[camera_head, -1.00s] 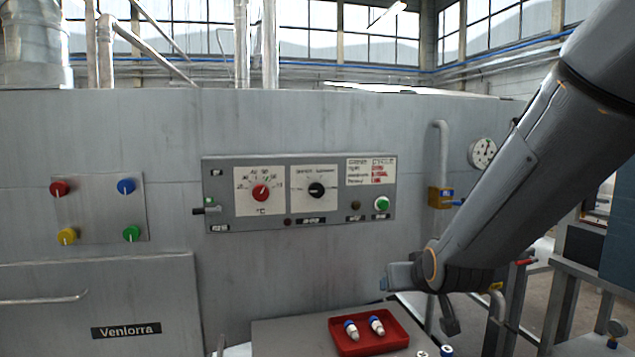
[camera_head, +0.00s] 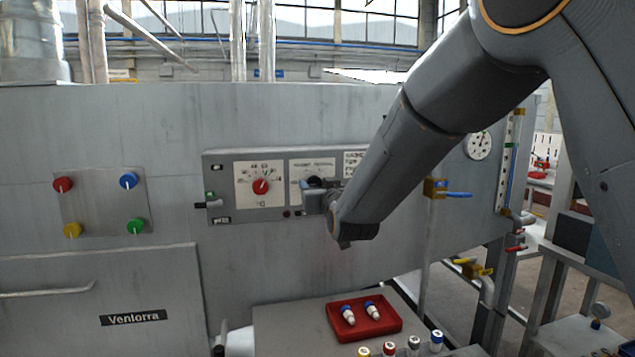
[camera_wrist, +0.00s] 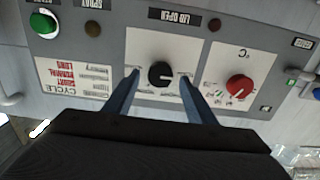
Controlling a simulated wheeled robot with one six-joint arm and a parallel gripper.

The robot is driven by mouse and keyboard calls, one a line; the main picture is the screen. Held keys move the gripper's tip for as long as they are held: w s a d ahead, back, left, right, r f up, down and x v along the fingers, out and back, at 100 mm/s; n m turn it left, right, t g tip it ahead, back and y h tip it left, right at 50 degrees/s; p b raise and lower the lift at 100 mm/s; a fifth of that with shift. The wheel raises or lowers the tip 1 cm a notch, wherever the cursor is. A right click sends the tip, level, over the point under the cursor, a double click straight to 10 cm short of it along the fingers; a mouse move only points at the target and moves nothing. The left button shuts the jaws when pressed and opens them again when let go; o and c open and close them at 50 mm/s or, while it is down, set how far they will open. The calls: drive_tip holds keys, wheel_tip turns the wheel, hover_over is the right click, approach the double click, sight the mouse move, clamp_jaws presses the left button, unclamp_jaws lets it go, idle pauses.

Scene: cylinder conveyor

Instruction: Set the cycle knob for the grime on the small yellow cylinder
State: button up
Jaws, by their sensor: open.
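The black cycle knob (camera_wrist: 160,74) sits on a white dial plate. In the wrist view it lies between the two blue fingers of my open gripper (camera_wrist: 160,78), which do not appear to touch it. A cycle chart (camera_wrist: 72,82) with red and black text is beside the black knob. No small yellow cylinder is identifiable.
A red tray (camera_head: 372,327) with two white-and-blue bottles stands on the table below. Several capped bottles stand at its front. A green button (camera_wrist: 44,23) is on the panel. Four-colour knobs such as the red one (camera_head: 63,185) are at left.

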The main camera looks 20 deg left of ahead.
drive_tip(key=shift+w+a, duration=0.25)
drive_tip(key=shift+w, duration=0.2)
drive_tip(key=c, duration=1)
drive_tip(key=shift+c, duration=0.2)
